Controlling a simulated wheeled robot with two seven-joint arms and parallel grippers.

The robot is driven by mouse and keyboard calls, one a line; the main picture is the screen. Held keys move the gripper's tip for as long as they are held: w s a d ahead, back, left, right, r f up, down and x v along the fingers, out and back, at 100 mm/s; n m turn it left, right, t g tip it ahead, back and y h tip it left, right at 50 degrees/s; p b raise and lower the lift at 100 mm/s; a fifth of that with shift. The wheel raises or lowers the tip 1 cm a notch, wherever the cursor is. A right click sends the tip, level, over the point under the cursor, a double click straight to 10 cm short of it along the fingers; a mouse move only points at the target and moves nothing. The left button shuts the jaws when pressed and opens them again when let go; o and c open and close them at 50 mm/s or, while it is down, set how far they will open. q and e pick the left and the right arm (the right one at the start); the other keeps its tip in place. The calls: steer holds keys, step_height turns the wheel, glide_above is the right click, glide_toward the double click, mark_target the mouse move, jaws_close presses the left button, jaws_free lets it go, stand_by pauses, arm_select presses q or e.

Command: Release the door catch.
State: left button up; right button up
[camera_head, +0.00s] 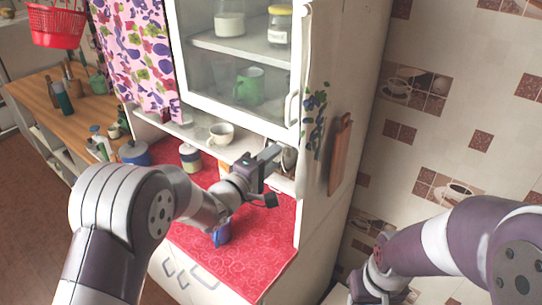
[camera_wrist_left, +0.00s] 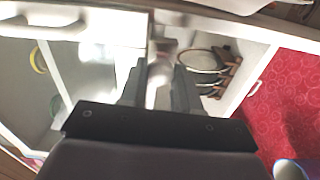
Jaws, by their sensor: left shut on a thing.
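The white cabinet's glass door (camera_head: 240,75) looks closed, with a white handle (camera_head: 291,108) low on its right side. My left gripper (camera_head: 268,155) is just below the door's lower edge, near its right end. In the left wrist view, my left gripper (camera_wrist_left: 160,85) is shut on a small pale, blurred piece (camera_wrist_left: 162,62) at that edge, which appears to be the door catch. Its exact shape and position are unclear. My right arm is at the lower right of the head view; the state of its gripper cannot be made out.
Below the door is a niche with a white cup (camera_head: 221,133), a lidded jar (camera_head: 190,157) and a blue pot (camera_head: 134,152). A blue mug (camera_head: 221,233) stands on the red oilcloth (camera_head: 262,250). A cutting board (camera_head: 340,155) hangs on the cabinet's right side.

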arm_select(q)
steer(key=shift+r+n, duration=0.1)
steer(key=shift+n, duration=0.3)
steer(key=o, duration=1)
steer(key=shift+o, duration=0.2)
steer(key=b+v, duration=0.4)
steer(key=v, duration=0.8)
steer(key=shift+s+a, duration=0.2)
